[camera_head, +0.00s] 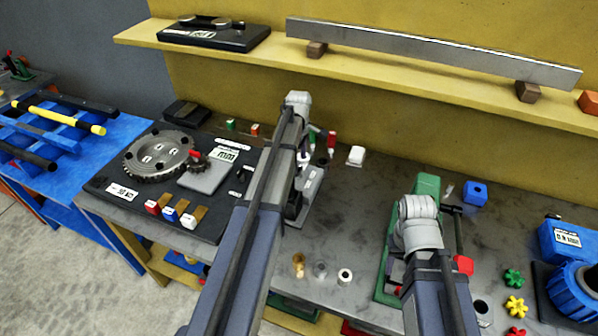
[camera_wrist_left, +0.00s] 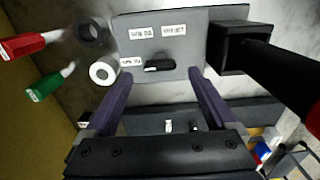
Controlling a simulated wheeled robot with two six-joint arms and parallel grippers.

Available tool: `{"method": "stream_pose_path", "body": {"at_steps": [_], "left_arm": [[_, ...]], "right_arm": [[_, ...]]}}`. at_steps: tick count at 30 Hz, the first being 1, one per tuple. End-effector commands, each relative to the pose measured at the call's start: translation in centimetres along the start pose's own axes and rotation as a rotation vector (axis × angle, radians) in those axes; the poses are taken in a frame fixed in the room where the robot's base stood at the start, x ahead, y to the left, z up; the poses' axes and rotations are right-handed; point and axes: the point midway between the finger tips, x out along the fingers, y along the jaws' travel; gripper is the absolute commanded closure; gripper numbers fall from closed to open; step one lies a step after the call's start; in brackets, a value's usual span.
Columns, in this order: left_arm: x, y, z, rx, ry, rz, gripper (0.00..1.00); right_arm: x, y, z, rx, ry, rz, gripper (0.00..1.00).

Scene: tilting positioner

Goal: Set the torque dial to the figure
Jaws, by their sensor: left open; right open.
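In the left wrist view, a black knob (camera_wrist_left: 160,66), which looks like the torque dial, sits on a grey plate (camera_wrist_left: 190,15). White labels surround it, too blurred to read surely. My left gripper (camera_wrist_left: 160,88) is open, its two purple fingers apart on either side of the knob's line, with nothing between them. In the head view the plate (camera_head: 312,186) is partly hidden by my left arm. My right wrist (camera_head: 418,222) is over the green fixture; its fingers are hidden behind my arm. A white label (camera_head: 122,192) with small figures lies on the dark board.
A large gear (camera_head: 157,156) and coloured blocks are on the dark board (camera_head: 105,180). A green fixture (camera_head: 428,186) is at right.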

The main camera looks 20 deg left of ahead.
Motion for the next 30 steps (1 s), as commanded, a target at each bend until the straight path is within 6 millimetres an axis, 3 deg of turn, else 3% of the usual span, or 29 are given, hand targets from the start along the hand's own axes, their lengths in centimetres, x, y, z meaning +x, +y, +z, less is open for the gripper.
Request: {"method": "stream_pose_path", "body": {"at_steps": [1, 6, 18, 30], "left_arm": [[1.4, 0.0, 0.0, 0.000, 0.000, 0.000, 0.10], [3.1, 0.0, 0.0, 0.000, 0.000, 0.000, 0.10], [3.4, 0.0, 0.0, 0.000, 0.000, 0.000, 0.11], [3.4, 0.0, 0.0, 0.000, 0.000, 0.000, 0.56]], "right_arm": [[1.4, -0.1, -0.1, 0.000, 0.000, 0.000, 0.50], [3.1, -0.3, -0.2, 0.001, 0.000, 0.000, 0.50], [3.4, -0.3, -0.2, 0.002, 0.000, 0.000, 0.50], [3.4, -0.3, -0.2, 0.002, 0.000, 0.000, 0.50]]}}
